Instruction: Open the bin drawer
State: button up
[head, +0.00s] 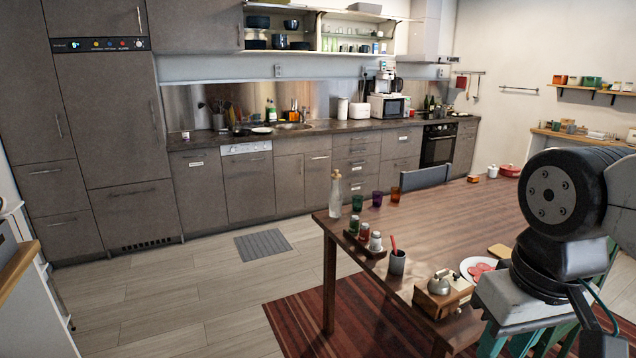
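The grey kitchen cabinets run along the back wall. A front with a small white label and a bar handle (197,188) stands left of the dishwasher-like front (248,185) and looks shut. Another labelled front (402,143) is right of the stack of drawers (356,160), also shut. The label writing is too small to read, so I cannot tell which is the bin drawer. Part of my arm shows at the right edge, over the table's near side. My gripper is out of the picture.
A wooden table (455,210) with a bottle, cups and a plate fills the right foreground. A chair (425,177) stands at its far side. The floor (190,290) before the left cabinets is open, with a grey mat (263,245) and a red striped rug (290,325).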

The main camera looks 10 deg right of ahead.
aim_at(317, 165)
jog(key=k, duration=0.65)
jog(key=u, duration=0.2)
jog(key=i, duration=1.5)
jog(key=u, duration=0.35)
jog(key=i, duration=3.8)
jog(key=z, duration=0.55)
jog(key=i, duration=2)
jog(key=z, duration=0.5)
jog(key=i, duration=0.9)
jog(key=z, duration=0.15)
